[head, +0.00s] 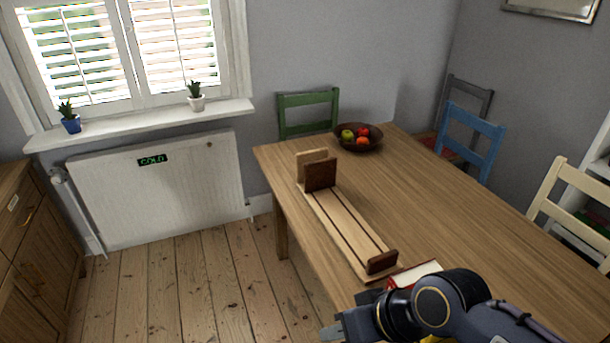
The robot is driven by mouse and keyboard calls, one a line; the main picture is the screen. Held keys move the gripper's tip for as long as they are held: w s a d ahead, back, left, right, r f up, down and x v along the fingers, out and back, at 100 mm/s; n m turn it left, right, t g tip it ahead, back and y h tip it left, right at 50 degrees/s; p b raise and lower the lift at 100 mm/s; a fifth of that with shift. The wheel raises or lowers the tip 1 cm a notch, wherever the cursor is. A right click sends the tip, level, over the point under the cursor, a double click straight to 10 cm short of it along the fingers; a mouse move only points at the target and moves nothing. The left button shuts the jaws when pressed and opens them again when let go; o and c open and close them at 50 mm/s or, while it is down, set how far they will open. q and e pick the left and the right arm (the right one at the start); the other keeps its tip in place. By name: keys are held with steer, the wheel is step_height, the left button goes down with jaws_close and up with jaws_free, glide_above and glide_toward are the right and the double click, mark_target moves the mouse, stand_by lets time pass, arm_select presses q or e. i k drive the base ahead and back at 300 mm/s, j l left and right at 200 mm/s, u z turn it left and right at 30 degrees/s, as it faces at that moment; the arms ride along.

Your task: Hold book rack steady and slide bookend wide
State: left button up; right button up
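The book rack (345,228) is a long light-wood base with dark slide grooves, lying on the table along its left side. At its far end stand a pale upright end panel (312,160) and a dark brown bookend (320,175) close beside it. A low dark brown end piece (382,262) stands at the near end. My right gripper (332,331) is at the bottom, left of its wrist, near the table's front corner and apart from the rack. Its fingers are small and partly cut off, so its opening is unclear. My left gripper is out of view.
A red book (415,272) lies by the rack's near end, partly hidden by my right arm. The wooden table (440,210) has a fruit bowl (358,138) at the back. Green, blue and cream chairs surround it. The table's middle is clear.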

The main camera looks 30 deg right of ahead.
mark_target(319, 174)
steer(key=i+z, duration=0.1)
steer(key=i, duration=0.6)
steer(key=i+j+z, duration=0.1)
steer(key=i, duration=0.65)
steer(key=i+j+z, duration=0.1)
steer(key=i+j, duration=0.15)
steer(key=i, duration=0.45)
